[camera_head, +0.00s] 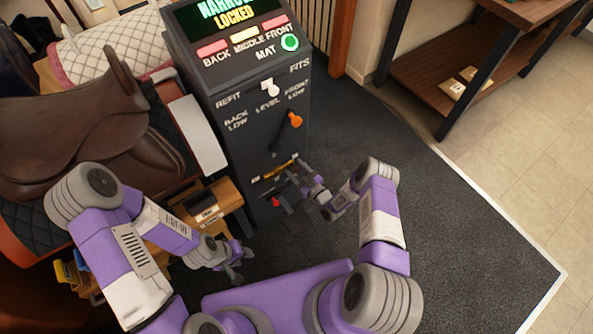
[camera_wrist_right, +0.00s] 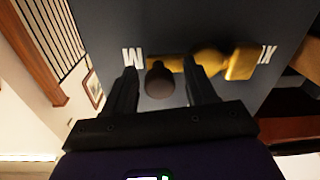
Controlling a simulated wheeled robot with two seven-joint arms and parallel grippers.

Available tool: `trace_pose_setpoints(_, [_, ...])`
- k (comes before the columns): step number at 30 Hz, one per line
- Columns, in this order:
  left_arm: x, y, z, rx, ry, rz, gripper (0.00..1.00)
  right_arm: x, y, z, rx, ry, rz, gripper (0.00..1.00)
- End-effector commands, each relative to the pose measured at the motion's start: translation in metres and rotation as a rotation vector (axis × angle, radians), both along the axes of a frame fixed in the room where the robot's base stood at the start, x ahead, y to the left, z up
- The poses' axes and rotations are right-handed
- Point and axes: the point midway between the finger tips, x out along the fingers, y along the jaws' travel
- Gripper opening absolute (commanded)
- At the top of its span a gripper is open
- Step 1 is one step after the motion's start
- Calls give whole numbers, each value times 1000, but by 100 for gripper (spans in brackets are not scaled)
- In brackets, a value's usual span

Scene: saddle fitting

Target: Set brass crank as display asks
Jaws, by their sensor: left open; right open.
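The brass crank (camera_head: 281,169) is on the lower front of the dark console (camera_head: 225,105). The right wrist view shows its brass hub (camera_wrist_right: 208,62) and bar, with a dark round knob (camera_wrist_right: 158,82) between my right fingers. The knob appears apart from the fingers. My right gripper (camera_head: 298,177) is open at the crank; it also shows in the right wrist view (camera_wrist_right: 163,88). The display (camera_head: 228,12) reads "NARROW" in green, partly cut off, above "LOCKED" in yellow. My left gripper (camera_head: 236,267) is open and empty, low and left of the console.
A white lever (camera_head: 270,88) and an orange-tipped lever (camera_head: 294,119) sit above the crank. A red-tipped part (camera_head: 276,201) is below it. A brown saddle (camera_head: 80,130) stands left of the console. The dark mat (camera_head: 440,220) is clear on the right.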

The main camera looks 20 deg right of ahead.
Motion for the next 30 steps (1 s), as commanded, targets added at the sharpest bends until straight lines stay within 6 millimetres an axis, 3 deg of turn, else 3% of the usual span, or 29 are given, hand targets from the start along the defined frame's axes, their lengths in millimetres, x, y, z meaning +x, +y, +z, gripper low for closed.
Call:
trace_pose_setpoints(5, [0,0,0,0,0,0,43,0,0,0,0,0,0,56])
trace_pose_setpoints(16, [0,0,0,0,0,0,43,0,0,0,1,0,0,1])
trace_pose_setpoints(30, [0,0,10,0,0,0,43,-11,-3,4,-38,-11,-6,0])
